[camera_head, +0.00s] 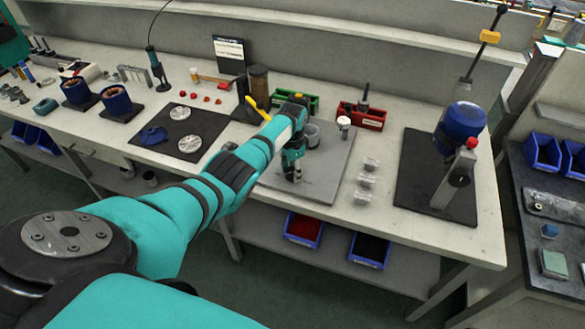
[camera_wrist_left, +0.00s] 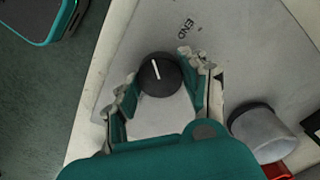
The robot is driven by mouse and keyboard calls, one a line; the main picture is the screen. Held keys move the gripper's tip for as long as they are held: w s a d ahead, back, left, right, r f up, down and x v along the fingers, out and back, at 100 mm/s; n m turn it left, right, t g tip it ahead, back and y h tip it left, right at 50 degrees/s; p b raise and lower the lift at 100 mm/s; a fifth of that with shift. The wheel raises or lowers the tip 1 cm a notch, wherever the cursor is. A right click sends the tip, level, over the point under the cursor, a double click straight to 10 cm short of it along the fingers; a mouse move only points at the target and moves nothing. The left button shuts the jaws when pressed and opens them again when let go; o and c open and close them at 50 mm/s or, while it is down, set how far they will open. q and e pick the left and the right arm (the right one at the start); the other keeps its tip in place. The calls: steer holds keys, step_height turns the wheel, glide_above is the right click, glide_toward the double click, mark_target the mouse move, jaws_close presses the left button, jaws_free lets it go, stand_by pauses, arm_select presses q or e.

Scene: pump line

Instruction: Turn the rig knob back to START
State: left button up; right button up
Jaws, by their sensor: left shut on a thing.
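The rig knob (camera_wrist_left: 160,73) is a round black knob with a white pointer line, seen in the left wrist view. Its line points nearly straight up in that picture, tilted slightly left. The printed word END (camera_wrist_left: 184,27) is on the grey rig plate above and right of the knob; I see no START mark. My left gripper (camera_wrist_left: 157,86) is shut on the knob, one finger on each side. In the head view my left gripper (camera_head: 292,172) reaches down over the grey rig plate (camera_head: 318,186) and hides the knob. My right gripper is not in view.
A grey cup (camera_wrist_left: 262,133) stands close to the right of my gripper in the wrist view. A white-topped piece (camera_head: 344,124) and small clear pieces (camera_head: 366,180) are to the right. Red (camera_head: 372,122) and green (camera_head: 312,104) bins stand behind. A blue motor (camera_head: 462,121) stands further right.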

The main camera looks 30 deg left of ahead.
arm_select(q)
steer(key=n+p, duration=0.1)
steer(key=n, duration=0.5)
steer(key=shift+r+n, duration=0.1)
steer(key=shift+n, duration=0.2)
steer(key=n, duration=0.6)
steer(key=shift+p, duration=0.3)
steer(key=n, duration=0.7)
steer(key=shift+n, duration=0.3)
steer(key=n, duration=0.6)
steer(key=shift+w, duration=0.1)
steer(key=shift+n, duration=0.3)
steer(key=o, duration=1.2)
